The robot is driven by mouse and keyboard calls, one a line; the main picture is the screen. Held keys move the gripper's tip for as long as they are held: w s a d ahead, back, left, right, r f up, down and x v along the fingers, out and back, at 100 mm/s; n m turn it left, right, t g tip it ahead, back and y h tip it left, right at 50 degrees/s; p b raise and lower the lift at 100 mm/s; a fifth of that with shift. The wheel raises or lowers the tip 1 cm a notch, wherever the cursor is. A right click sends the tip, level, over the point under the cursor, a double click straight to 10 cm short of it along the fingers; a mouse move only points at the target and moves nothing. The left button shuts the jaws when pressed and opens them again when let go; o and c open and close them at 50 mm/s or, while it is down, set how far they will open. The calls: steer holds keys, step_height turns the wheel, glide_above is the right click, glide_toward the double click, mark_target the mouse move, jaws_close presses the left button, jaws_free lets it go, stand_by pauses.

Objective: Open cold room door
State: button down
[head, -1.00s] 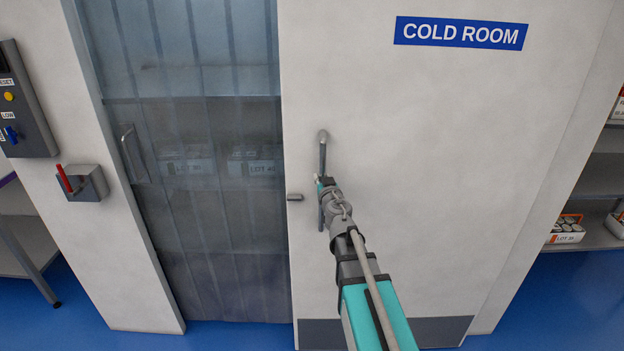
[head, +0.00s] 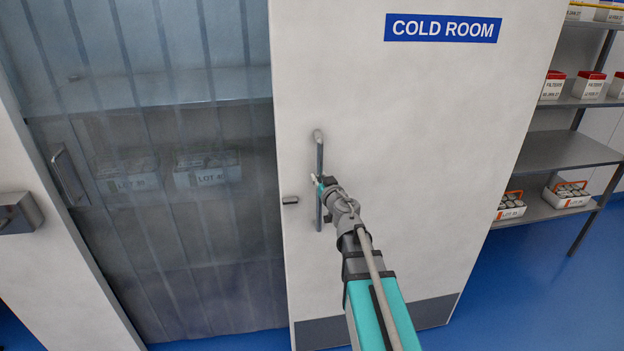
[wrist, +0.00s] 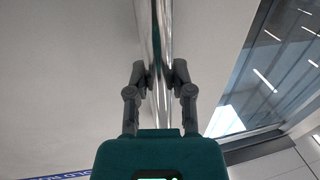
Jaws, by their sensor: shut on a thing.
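The cold room door (head: 420,130) is a white panel with a dark band along its bottom and a blue COLD ROOM sign (head: 443,28). It stands to the right of a doorway hung with clear strips (head: 180,240). Its upright metal bar handle (head: 319,155) is near the left edge. My gripper (head: 321,187) is shut on this handle around mid-height. In the wrist view the shiny handle (wrist: 157,30) runs between my two fingers (wrist: 160,78). A small dark catch (head: 290,200) sits on the door's left edge.
Shelves with white boxes (head: 215,172) show dimly behind the strips. A second handle (head: 69,177) shows left of them. A grey box (head: 16,213) is on the left wall. Right of the door stands a rack (head: 565,150) holding boxes and carriers. Blue floor is clear there.

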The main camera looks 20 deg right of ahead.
steer(key=shift+a, duration=0.25)
steer(key=shift+c, duration=2.4)
jaws_free()
steer(key=shift+a+f, duration=0.1)
steer(key=shift+a, duration=0.05)
steer(key=s, duration=0.7)
steer(key=shift+s+d, duration=0.2)
steer(key=shift+d, duration=0.2)
